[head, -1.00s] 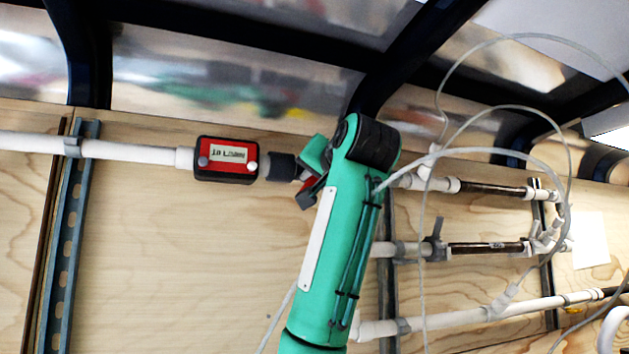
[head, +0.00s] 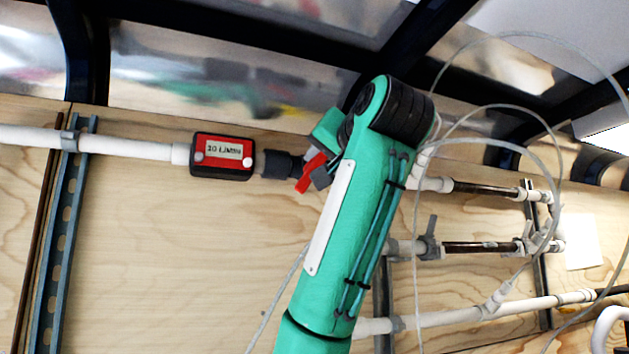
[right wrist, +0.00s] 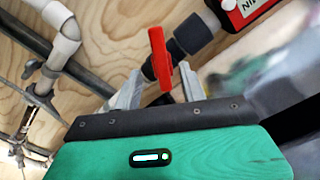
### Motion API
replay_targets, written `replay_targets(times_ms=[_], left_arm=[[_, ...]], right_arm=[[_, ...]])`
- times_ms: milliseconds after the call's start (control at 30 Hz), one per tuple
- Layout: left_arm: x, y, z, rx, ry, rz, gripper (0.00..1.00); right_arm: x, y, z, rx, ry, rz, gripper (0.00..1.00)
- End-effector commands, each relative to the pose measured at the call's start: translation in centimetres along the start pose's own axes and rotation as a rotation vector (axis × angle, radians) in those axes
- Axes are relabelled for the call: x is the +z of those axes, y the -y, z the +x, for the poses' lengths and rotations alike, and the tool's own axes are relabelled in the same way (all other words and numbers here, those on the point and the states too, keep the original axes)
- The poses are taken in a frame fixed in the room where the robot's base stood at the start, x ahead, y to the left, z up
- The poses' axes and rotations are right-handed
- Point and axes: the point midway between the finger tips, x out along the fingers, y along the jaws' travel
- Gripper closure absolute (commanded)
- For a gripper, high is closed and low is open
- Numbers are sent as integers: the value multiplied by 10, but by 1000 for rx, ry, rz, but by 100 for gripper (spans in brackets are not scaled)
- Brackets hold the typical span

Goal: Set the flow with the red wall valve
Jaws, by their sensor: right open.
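The red valve handle (head: 311,173) shows in the head view at the right of the dark pipe coupling (head: 277,164), partly hidden by my right gripper (head: 318,168). In the right wrist view the red handle (right wrist: 159,58) stands between the two light grey fingers of my right gripper (right wrist: 161,76). The gripper is open, with its fingers on either side of the handle. I cannot tell whether either finger touches it. The red and black flow meter (head: 223,155) sits on the pipe left of the valve; its label seems to read 10 L/min. My left gripper is not in view.
White pipes (head: 125,148) run along the plywood wall (head: 170,250). More pipes with grey valves (head: 430,240) and loose clear hoses (head: 563,180) are at the right. A metal strut (head: 65,230) stands at the left. Dark beams (head: 400,50) cross above.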

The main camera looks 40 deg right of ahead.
Motion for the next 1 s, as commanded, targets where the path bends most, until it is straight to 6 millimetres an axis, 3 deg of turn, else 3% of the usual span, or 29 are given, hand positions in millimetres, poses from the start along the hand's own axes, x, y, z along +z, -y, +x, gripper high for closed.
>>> replay_targets(times_ms=[133, 300, 1000], left_arm=[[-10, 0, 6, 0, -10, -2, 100], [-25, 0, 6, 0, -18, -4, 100], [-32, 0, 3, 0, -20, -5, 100]], right_arm=[[2, -1, -34, -3, -3, 1, 58], [2, -1, -53, -2, 0, 1, 58], [0, 0, -60, 1, 1, 0, 58]])
